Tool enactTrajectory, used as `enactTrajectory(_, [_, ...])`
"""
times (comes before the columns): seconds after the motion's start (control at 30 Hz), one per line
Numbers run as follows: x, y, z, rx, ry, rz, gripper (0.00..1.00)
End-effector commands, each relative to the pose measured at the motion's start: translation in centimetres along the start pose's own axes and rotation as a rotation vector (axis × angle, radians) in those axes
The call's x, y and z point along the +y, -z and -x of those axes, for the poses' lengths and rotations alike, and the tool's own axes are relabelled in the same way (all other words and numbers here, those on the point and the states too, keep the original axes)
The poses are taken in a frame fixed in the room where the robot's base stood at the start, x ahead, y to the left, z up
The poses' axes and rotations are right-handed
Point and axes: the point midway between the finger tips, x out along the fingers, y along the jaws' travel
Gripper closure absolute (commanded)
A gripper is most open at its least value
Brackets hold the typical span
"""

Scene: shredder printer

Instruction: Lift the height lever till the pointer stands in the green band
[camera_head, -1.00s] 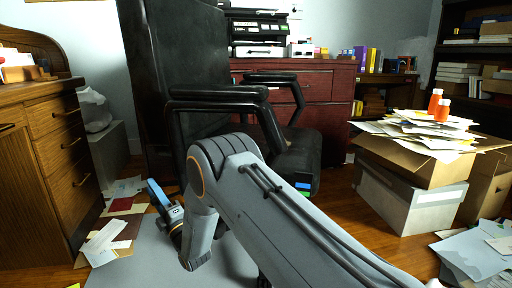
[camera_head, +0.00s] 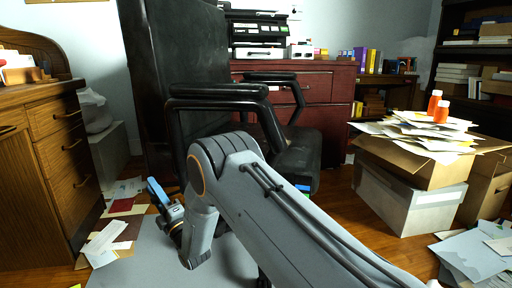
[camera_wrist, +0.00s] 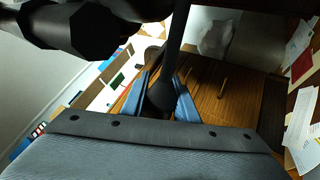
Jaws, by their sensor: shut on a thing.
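The black office chair (camera_head: 290,158) stands in the middle of the head view. In the wrist view a dark lever with a rounded knob (camera_wrist: 161,94) runs down between the two blue fingers of my gripper (camera_wrist: 163,98). The fingers are shut on this lever. In the head view my gripper (camera_head: 159,194) is low at the left of the chair, partly behind my arm, and the lever there is hidden. A small blue and green marking (camera_head: 303,187) shows on the front of the chair's seat. It is too small to read a pointer on it.
A wooden desk (camera_head: 55,150) stands at the left, with papers (camera_head: 103,240) on the floor beside it. Boxes (camera_head: 410,200) topped with papers and orange bottles stand at the right. A red cabinet (camera_head: 325,95) with a printer (camera_head: 258,35) is behind the chair.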

Motion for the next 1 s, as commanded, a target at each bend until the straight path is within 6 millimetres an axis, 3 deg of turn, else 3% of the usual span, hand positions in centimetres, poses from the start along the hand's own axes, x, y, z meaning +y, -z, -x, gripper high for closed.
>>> enactTrajectory(0.33, [0.4,-0.1,-0.2,-0.001,-0.002,0.001,0.96])
enactTrajectory(0.97, [-0.7,-0.1,0.4,-0.002,0.0,0.0,0.96])
enactTrajectory(1.0, [-0.7,-0.1,0.4,-0.002,0.0,0.0,0.67])
